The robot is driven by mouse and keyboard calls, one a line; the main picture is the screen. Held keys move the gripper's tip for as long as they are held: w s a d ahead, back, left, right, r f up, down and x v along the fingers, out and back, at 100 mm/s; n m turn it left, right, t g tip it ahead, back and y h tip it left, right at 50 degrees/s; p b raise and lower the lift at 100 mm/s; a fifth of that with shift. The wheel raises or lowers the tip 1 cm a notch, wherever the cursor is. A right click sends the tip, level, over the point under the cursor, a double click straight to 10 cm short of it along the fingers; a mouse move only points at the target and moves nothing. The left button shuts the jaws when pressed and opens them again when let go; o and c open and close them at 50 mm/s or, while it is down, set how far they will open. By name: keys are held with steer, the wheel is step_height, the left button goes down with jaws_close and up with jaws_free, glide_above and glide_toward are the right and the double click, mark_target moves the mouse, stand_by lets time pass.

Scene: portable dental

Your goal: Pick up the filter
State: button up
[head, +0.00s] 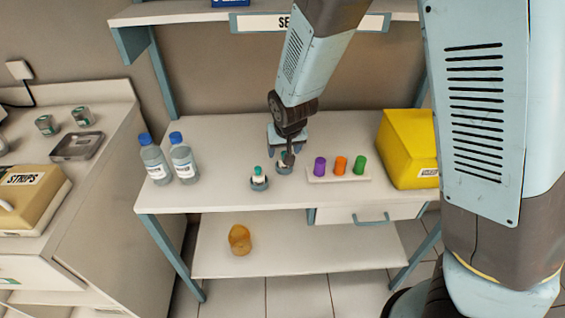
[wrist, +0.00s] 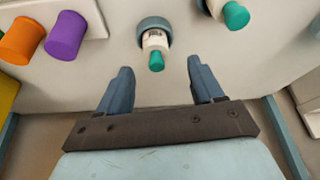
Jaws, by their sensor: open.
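Two small white vials with teal caps stand in grey-blue ring holders on the white table. No label reading "filter" is legible, so I cannot tell for sure which thing is the filter. The left vial (head: 258,178) shows clearly in the head view and at the top right of the wrist view (wrist: 235,14). The other vial (wrist: 155,42) is partly hidden behind my gripper (head: 287,146) in the head view. My gripper is open and empty. In the wrist view its fingers (wrist: 159,66) point toward this vial, which lies ahead between them, apart from both.
A white rack (head: 320,179) with purple, orange and green pieces stands right of the vials, beside a yellow box (head: 409,143). Two blue-capped bottles (head: 184,160) stand at the left. An amber pot (head: 239,240) sits on the lower shelf. An upper shelf (head: 180,12) runs above the table.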

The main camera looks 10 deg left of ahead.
steer(key=shift+d+x, duration=0.15)
steer(key=shift+x, duration=1.15)
steer(key=shift+d+x, duration=0.1)
steer(key=shift+x, duration=1.25)
steer(key=shift+w, duration=0.1)
steer(key=c, duration=1.1)
steer(key=shift+r, duration=0.1)
steer(key=shift+r, duration=0.25)
step_height(320, 180, up, 2)
steer(key=shift+r, duration=0.15)
steer(key=s+d+r, duration=0.3)
steer(key=s+r, duration=0.2)
steer(key=s, duration=0.1)
steer(key=s+d+r, duration=0.2)
steer(key=s+r, duration=0.3)
steer(key=s, duration=0.1)
steer(key=shift+s+d, duration=0.35)
steer(key=shift+s, duration=0.05)
